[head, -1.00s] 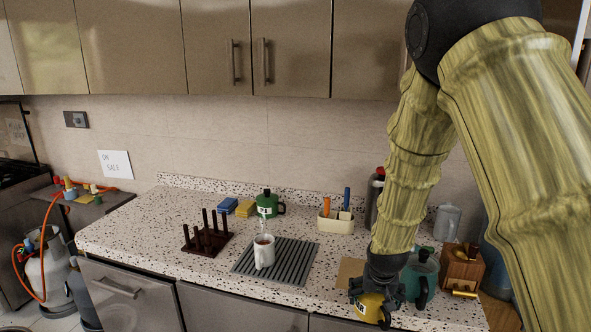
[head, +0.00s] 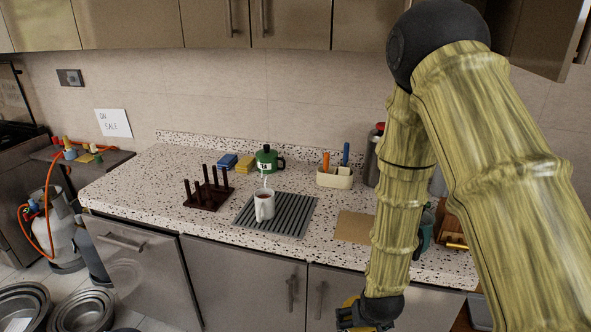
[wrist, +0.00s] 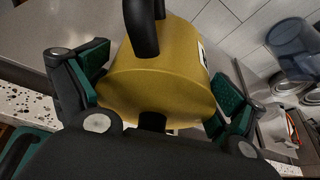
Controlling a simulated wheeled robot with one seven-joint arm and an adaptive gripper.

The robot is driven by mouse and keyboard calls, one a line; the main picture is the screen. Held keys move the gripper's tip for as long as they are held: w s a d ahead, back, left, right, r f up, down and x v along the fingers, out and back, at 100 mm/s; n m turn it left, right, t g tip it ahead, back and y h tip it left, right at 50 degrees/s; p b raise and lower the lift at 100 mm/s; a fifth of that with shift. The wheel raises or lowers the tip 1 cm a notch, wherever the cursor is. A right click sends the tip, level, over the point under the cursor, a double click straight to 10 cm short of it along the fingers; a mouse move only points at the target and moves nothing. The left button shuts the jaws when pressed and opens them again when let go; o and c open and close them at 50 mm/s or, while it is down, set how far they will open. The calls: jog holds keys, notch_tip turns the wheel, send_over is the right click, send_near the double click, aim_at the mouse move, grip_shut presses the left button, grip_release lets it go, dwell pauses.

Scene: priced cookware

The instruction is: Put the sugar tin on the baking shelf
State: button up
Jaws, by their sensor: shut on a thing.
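My gripper (head: 364,315) is low at the bottom edge of the head view, in front of the counter's cabinet doors. It is shut on a yellow tin (wrist: 160,88) with a black handle, whose edge also shows in the head view (head: 350,300). In the wrist view the green-padded fingers stand on both sides of the tin. Part of a white label shows at its right side, too oblique to read. I cannot make out any shelf marked for baking.
A green labelled tin (head: 266,159), a white mug (head: 264,205) on a grey drain mat (head: 296,218), a dark peg rack (head: 209,193) and a utensil box (head: 334,178) stand on the counter. Metal pans (head: 84,309) are on the floor at left. A brown board (head: 353,227) lies bare.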

jog(key=shift+f+b, duration=0.6)
jog(key=shift+f, duration=0.35)
jog(key=shift+a, duration=0.15)
